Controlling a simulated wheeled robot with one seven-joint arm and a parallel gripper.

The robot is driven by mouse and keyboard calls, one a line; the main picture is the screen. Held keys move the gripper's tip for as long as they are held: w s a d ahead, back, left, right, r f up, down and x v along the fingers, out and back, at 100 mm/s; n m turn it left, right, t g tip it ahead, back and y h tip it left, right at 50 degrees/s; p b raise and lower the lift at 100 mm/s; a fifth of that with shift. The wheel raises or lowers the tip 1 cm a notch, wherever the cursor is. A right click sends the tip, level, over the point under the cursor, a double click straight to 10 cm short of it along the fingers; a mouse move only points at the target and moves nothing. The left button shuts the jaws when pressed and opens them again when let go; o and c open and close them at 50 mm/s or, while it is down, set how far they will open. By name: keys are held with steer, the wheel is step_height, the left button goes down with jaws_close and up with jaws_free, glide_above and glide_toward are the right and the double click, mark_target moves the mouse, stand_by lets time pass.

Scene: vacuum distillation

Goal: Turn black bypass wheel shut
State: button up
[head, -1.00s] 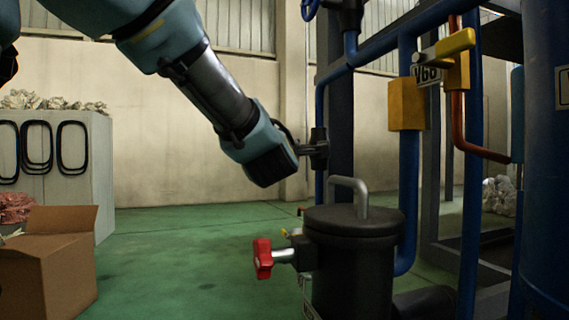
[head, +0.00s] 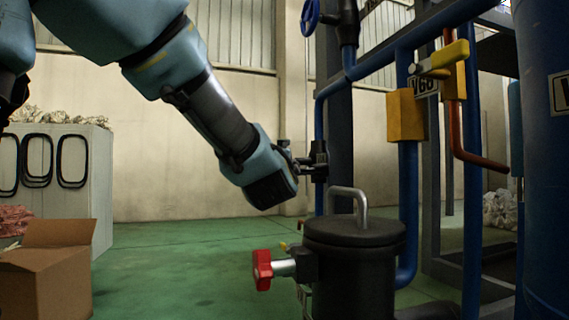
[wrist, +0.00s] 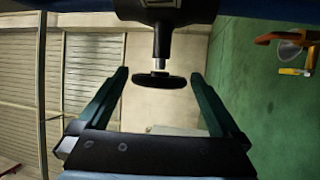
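The black bypass wheel (wrist: 160,81) shows edge-on in the wrist view, on a short bright stem below a dark valve body (wrist: 162,40). My gripper (wrist: 159,77) is open, with one finger on each side of the wheel and a visible gap on both sides. I cannot tell from this view whether the fingertips reach past the wheel. In the head view my gripper (head: 298,163) is at the black valve (head: 320,161) on the blue pipe, left of the dark post. There the wheel is hard to tell from the dark fingers.
A black lidded vessel (head: 354,260) with a metal handle and a red knob (head: 262,270) stands just below my gripper. A blue handwheel (head: 309,16) is above. Yellow valve parts (head: 438,58) and blue pipes are to the right. A cardboard box (head: 45,275) is at lower left.

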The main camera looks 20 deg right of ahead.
steer(key=p+v, duration=0.3)
steer(key=v, duration=0.4)
steer(key=shift+s, duration=0.25)
steer(key=shift+a, duration=0.15)
